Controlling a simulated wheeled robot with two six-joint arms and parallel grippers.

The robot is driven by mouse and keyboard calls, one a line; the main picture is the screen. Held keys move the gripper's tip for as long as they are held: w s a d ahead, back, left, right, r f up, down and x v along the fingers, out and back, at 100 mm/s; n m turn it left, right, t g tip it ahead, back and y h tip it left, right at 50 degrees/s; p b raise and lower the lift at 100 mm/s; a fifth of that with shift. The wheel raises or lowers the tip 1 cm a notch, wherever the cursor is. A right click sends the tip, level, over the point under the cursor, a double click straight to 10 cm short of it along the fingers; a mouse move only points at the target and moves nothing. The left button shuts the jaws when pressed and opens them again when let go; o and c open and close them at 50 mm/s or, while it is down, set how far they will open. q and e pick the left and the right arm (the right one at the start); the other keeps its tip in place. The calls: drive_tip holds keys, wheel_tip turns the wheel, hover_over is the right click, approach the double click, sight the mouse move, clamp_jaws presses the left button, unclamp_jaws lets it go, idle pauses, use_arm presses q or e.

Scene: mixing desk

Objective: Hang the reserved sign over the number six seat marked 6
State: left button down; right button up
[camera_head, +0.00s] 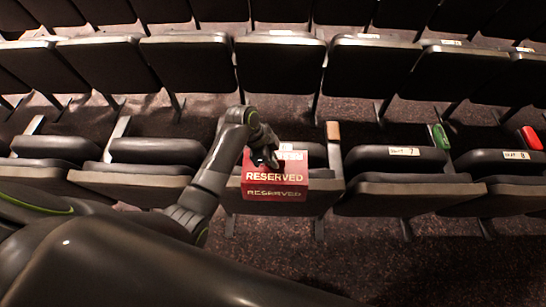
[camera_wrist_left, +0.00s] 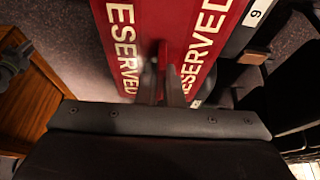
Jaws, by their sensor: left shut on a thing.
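The red reserved sign (camera_head: 275,180) with white lettering is in my left gripper (camera_head: 265,158), above the seat beside the wooden-topped armrest. In the left wrist view, the sign (camera_wrist_left: 120,40) shows two lettered panels on either side of the fingers (camera_wrist_left: 165,85), which are shut on its middle ridge. The seat (camera_head: 315,153) behind it is partly hidden by the sign and my arm. A white label with a number (camera_wrist_left: 257,13), turned sideways and reading like a 6, shows beside the sign in the wrist view. I cannot tell whether the sign touches the seat. My right gripper is not in view.
To the right are seat 7 (camera_head: 404,152) and seat 8 (camera_head: 516,155), with a green-topped armrest (camera_head: 440,136) and a red-topped one (camera_head: 531,138). The wooden-topped armrest (camera_head: 333,131) stands close right of the sign. Another seat row (camera_head: 280,68) is behind. Carpet (camera_head: 440,262) in front is open.

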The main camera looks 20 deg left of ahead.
sight(270, 167)
use_arm(q)
wheel_tip(270, 167, down, 7)
drive_tip(key=b, duration=0.3)
drive_tip(key=shift+r+b, duration=0.2)
drive_tip(key=shift+b, duration=0.2)
drive_tip(key=shift+f+b, duration=0.65)
drive_tip(key=shift+f, duration=0.45)
drive_tip(key=c, duration=1.5)
unclamp_jaws()
drive_tip(key=b+v, duration=0.1)
drive_tip(key=v, duration=1.6)
drive_tip(key=shift+r, duration=0.2)
